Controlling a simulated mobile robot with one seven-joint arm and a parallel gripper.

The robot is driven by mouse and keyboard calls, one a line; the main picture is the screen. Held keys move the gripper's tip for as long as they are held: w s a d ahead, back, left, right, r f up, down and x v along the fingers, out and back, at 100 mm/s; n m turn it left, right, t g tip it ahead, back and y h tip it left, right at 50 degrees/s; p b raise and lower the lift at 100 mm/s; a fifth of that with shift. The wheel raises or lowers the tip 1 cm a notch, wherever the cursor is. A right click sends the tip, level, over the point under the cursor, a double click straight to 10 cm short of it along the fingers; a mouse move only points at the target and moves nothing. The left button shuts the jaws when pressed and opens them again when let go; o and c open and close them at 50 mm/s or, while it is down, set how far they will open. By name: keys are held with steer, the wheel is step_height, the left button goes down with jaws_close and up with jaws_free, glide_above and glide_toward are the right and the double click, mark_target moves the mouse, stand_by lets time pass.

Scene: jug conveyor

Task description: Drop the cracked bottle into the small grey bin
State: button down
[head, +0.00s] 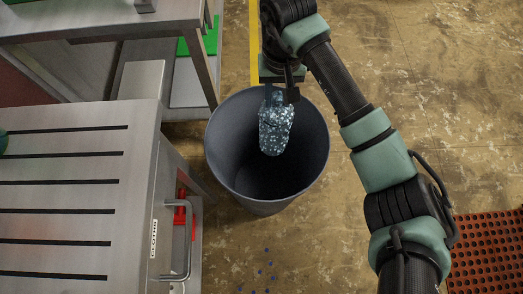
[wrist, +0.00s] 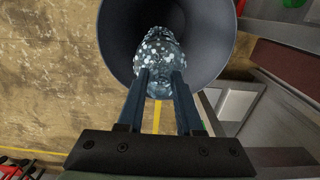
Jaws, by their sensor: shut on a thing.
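The cracked bottle (head: 275,124) is a bluish, clear bottle with a speckled, crazed surface. It hangs from my gripper (head: 275,92) over the mouth of the small grey bin (head: 222,165) in the head view. In the wrist view, the two fingers of my gripper (wrist: 158,78) are shut on the near end of the bottle (wrist: 160,50). The dark, round opening of the bin (wrist: 118,45) lies behind the bottle there. The bin looks empty inside, though its bottom is in shadow.
A slotted steel counter (head: 60,205) with a handle (head: 187,240) stands left of the bin. A steel table (head: 100,22) is at the upper left. Small blue bits (head: 268,264) lie on the floor below the bin. A red perforated mat (head: 487,250) lies at the lower right.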

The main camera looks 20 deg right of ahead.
steer(key=shift+f, duration=0.2)
steer(key=shift+c, duration=2.4)
jaws_free()
step_height(320, 180, up, 13)
steer(key=shift+w+a, duration=0.1)
